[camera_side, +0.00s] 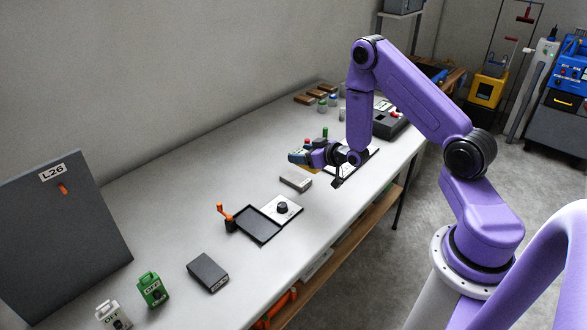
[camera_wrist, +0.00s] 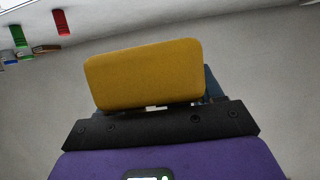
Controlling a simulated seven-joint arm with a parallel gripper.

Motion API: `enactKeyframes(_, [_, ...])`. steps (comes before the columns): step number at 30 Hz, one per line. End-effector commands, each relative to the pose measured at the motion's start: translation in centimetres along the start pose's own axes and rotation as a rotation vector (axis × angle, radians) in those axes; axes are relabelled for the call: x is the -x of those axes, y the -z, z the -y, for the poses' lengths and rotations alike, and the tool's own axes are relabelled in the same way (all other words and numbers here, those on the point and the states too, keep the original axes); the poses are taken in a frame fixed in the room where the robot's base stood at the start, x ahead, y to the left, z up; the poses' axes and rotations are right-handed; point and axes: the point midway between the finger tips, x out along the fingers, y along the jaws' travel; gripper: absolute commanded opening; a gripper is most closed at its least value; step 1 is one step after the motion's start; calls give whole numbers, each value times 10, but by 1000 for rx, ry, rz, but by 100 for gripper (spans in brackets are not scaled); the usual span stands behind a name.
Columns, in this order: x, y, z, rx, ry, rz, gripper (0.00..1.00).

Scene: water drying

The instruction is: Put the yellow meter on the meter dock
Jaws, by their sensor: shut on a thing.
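The yellow meter (camera_wrist: 145,75) fills the middle of the wrist view as a rounded yellow slab, held at my gripper (camera_wrist: 155,107). Its face is turned away, and the fingertips are mostly hidden behind it. In the side view my gripper (camera_side: 302,157) is shut on the meter above the table, with the gripper pointing left; the meter is small and partly hidden there. I cannot tell for certain which fixture is the meter dock.
An orange-handled lever (camera_side: 226,217) stands beside the black tray. A dark box (camera_side: 207,272), a green OFF unit (camera_side: 152,289) and a white OFF unit (camera_side: 112,315) are at the near end. Small bottles and brown blocks (camera_side: 308,98) sit at the far end. The table's left middle is clear.

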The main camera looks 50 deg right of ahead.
Motion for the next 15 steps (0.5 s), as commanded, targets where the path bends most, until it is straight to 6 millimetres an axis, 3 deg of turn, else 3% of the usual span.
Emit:
enactKeyframes(7, [-40, -19, -9, 0, -2, -2, 19])
enactKeyframes(15, [-60, -28, -13, -1, -2, -2, 19])
